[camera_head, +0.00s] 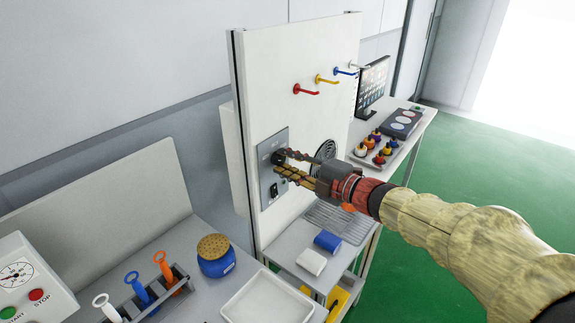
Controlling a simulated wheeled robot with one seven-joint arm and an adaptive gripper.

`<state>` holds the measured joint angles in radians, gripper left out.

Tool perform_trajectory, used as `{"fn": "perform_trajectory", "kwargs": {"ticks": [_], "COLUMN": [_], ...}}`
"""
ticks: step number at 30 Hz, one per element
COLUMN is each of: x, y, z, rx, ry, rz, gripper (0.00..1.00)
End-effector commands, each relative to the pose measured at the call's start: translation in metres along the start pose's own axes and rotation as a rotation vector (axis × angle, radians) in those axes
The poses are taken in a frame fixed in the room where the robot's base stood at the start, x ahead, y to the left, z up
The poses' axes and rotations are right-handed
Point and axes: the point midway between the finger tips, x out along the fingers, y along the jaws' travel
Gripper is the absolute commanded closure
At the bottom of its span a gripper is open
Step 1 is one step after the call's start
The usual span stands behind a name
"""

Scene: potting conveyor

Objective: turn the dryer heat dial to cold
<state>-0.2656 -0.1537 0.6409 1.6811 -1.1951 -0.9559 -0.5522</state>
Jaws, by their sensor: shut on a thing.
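The dryer control panel (265,183) is a grey plate on the white upright board, with a black switch on its lower part. My gripper (280,163) reaches in from the right and is shut on the heat dial at the upper part of this panel. The fingers cover most of the dial, so its pointer and any cold mark cannot be read. A round dark vent grille (325,152) sits on the board behind my gripper.
Red (305,90), yellow (326,80) and blue (345,72) hooks stick out above. A blue jar (216,262) and white tray (268,300) stand at front left. Green floor lies open at right.

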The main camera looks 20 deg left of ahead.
Motion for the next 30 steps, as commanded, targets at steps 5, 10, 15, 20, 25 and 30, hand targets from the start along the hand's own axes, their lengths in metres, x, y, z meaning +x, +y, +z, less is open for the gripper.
{"fn": "perform_trajectory", "kwargs": {"ticks": [5,10,15,20,25,30], "x": [-0.0001,-0.0001,-0.0001,-0.0001,0.0000,-0.0046], "y": [-0.0025,-0.0026,-0.0019,-0.0011,-0.0006,-0.0002], "z": [0.0003,0.0004,0.0003,0.0002,0.0002,0.0007], "rx": [0.000,0.001,0.001,0.000,0.000,0.000], "ry": [-0.001,-0.001,-0.001,-0.001,0.000,-0.002], "rz": [-0.004,-0.004,-0.003,-0.002,-0.001,-0.001], "gripper": [0.99,0.72,0.62,0.55,0.55,0.55]}}
